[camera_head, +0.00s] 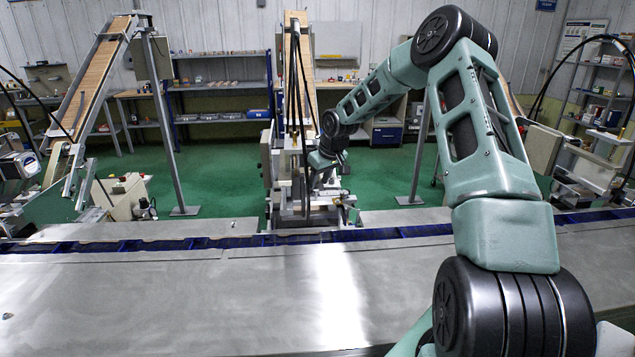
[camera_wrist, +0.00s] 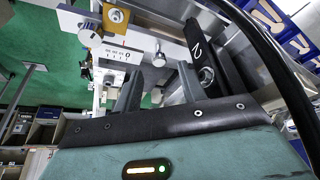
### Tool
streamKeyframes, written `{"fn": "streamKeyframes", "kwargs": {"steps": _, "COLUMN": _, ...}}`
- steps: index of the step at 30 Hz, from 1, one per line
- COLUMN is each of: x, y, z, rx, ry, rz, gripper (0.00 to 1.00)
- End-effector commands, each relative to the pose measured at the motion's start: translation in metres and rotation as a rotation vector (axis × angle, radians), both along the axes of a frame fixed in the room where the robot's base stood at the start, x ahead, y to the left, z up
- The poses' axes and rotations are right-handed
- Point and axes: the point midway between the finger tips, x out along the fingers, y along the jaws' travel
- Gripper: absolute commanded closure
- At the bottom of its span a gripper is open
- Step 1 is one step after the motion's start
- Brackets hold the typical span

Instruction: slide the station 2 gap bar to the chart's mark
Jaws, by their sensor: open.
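My gripper (camera_wrist: 160,72) is open at the middle station in the wrist view. Its two fingers are apart, with the edge of a pale metal plate beyond them. A dark bar marked "2" (camera_wrist: 198,50) lies close by the right finger; I cannot tell whether they touch. A small white scale with ticks and digits (camera_wrist: 118,55) is left of the fingers. I cannot tell for sure which part is the gap bar, and its mark is not readable. In the head view, my gripper (camera_head: 318,162) is beside the middle station (camera_head: 296,180), its fingers too small to make out.
A black curved hose or cable (camera_wrist: 270,60) crosses the right of the wrist view. A steel table (camera_head: 180,300) with a blue conveyor channel (camera_head: 130,244) lies in front of the station. Inclined feeders (camera_head: 90,75) stand behind.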

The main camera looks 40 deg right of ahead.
Motion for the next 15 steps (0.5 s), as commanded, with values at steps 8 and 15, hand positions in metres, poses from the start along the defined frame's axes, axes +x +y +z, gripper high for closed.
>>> {"fn": "streamKeyframes", "kwargs": {"steps": 8, "x": 0.01, "y": 0.0, "z": -0.024, "rx": 0.0, "ry": 0.0, "rz": 0.0, "gripper": 0.59}}
{"fn": "streamKeyframes", "kwargs": {"steps": 15, "x": 0.011, "y": -0.001, "z": -0.026, "rx": -0.001, "ry": 0.0, "rz": 0.0, "gripper": 0.59}}
